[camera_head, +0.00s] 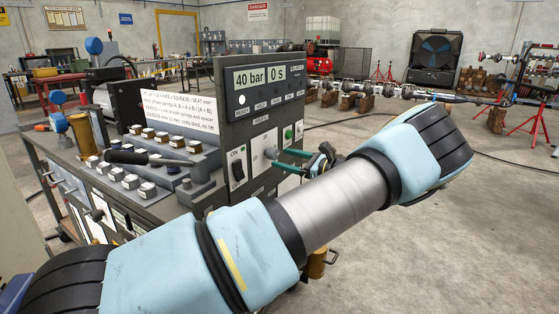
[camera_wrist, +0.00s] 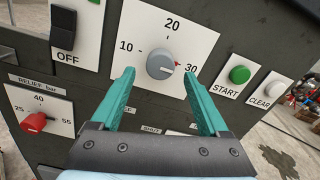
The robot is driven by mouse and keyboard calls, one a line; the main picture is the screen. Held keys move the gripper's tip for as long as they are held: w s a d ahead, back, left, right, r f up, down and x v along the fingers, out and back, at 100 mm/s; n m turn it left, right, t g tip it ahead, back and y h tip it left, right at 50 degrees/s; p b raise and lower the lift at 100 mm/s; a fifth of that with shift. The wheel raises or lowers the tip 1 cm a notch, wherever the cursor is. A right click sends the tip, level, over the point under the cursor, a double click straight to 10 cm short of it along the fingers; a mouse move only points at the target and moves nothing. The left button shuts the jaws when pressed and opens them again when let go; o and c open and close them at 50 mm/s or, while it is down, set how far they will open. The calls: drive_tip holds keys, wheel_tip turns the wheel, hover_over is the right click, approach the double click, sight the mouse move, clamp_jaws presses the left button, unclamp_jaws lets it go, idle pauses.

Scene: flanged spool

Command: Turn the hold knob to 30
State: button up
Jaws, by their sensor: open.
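The hold knob (camera_wrist: 160,64) is a round grey knob on a white plate (camera_wrist: 195,28) marked 10, 20 and 30. A small red mark sits at its right, beside the 30. A pale line on the knob's face seems to point right, towards the 30, but it is too small to read exactly. My gripper (camera_wrist: 160,72) is open. Its two green fingers stand left and right of the knob, with visible gaps at both sides. In the head view my gripper (camera_head: 275,158) reaches the front panel of the grey console (camera_head: 255,110) from the right.
A green START button (camera_wrist: 240,74) and a white CLEAR button (camera_wrist: 275,88) are close right of the knob. A black OFF switch (camera_wrist: 64,28) and a red relief knob (camera_wrist: 33,123) are at left. The console display (camera_head: 259,76) reads 40 bar and 0 s.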

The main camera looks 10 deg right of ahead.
drive_tip(key=b+v, duration=0.2)
drive_tip(key=v, duration=0.6)
drive_tip(key=shift+s, duration=0.1)
